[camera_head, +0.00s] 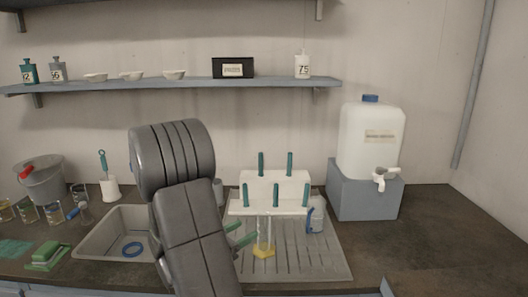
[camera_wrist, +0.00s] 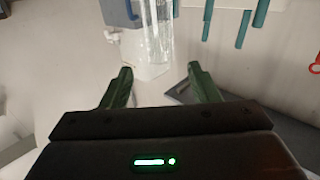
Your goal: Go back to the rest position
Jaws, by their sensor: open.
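My gripper (camera_head: 240,234) is at the end of my dark arm, over the left part of the grey drainboard, in front of the white peg rack (camera_head: 270,190). Its two green fingers are spread apart. In the wrist view my gripper (camera_wrist: 162,88) is open with nothing held between the fingers. A clear glass vessel (camera_wrist: 160,35) shows beyond the fingertips there, apart from them. My arm hides part of the sink and counter in the head view.
A clear cylinder with a yellow foot (camera_head: 263,252) stands on the drainboard (camera_head: 325,262), close to my fingers. The sink (camera_head: 105,235) is left of my arm. A white carboy (camera_head: 370,140) stands at right. A shelf (camera_head: 200,84) runs behind. The right counter is clear.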

